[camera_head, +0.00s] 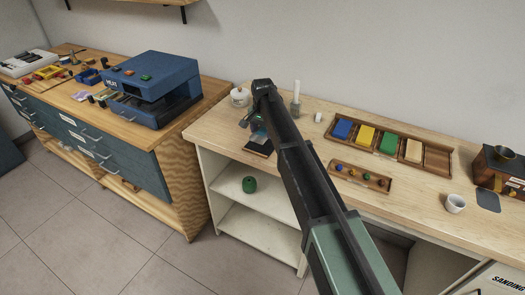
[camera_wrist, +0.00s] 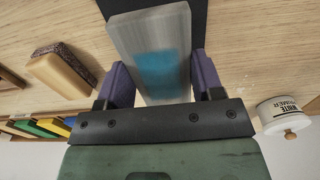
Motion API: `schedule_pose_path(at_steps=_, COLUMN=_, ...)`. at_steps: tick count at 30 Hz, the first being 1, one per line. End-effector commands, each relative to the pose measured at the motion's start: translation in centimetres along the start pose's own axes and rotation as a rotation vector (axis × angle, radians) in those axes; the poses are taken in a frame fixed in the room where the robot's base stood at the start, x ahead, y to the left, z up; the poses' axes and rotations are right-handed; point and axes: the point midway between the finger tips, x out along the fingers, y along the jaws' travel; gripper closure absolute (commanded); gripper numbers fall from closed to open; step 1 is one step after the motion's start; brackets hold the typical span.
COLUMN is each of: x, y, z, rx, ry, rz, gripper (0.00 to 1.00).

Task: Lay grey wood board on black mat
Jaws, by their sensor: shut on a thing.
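The grey wood board (camera_wrist: 150,45), with a blue patch on its face, is between the purple fingers of my gripper (camera_wrist: 163,75) in the wrist view. The gripper is shut on it. The black mat (camera_wrist: 200,22) shows behind the board's far end; the board hides part of it. In the head view, my gripper (camera_head: 254,121) is over the left part of the pale bench, above the black mat (camera_head: 259,148). The board is mostly hidden there by my arm. I cannot tell whether the board touches the mat.
A white primer tin (camera_head: 240,97) stands behind the gripper; it also shows at right in the wrist view (camera_wrist: 284,115). A block with a dark side (camera_wrist: 62,72) lies left of the mat there. A colour tray (camera_head: 366,140) and knob tray (camera_head: 360,176) lie right of my arm.

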Motion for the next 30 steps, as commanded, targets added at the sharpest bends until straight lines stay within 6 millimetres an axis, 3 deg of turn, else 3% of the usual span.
schedule_pose_path(at_steps=2, x=0.1, y=0.0, z=0.0, rx=0.0, ry=0.0, rz=0.0, gripper=0.63)
schedule_pose_path(at_steps=9, x=4.5, y=0.0, z=0.0, rx=0.0, ry=0.0, rz=0.0, gripper=0.63)
schedule_pose_path(at_steps=20, x=4.4, y=0.0, z=0.0, rx=0.0, ry=0.0, rz=0.0, gripper=0.63)
schedule_pose_path(at_steps=21, x=4.4, y=0.0, z=0.0, rx=0.0, ry=0.0, rz=0.0, gripper=0.36)
schedule_pose_path(at_steps=24, x=4.3, y=0.0, z=0.0, rx=0.0, ry=0.0, rz=0.0, gripper=0.21)
schedule_pose_path(at_steps=26, x=4.3, y=0.0, z=0.0, rx=0.0, ry=0.0, rz=0.0, gripper=0.14)
schedule_pose_path(at_steps=30, x=4.3, y=0.0, z=0.0, rx=0.0, ry=0.0, rz=0.0, gripper=0.14)
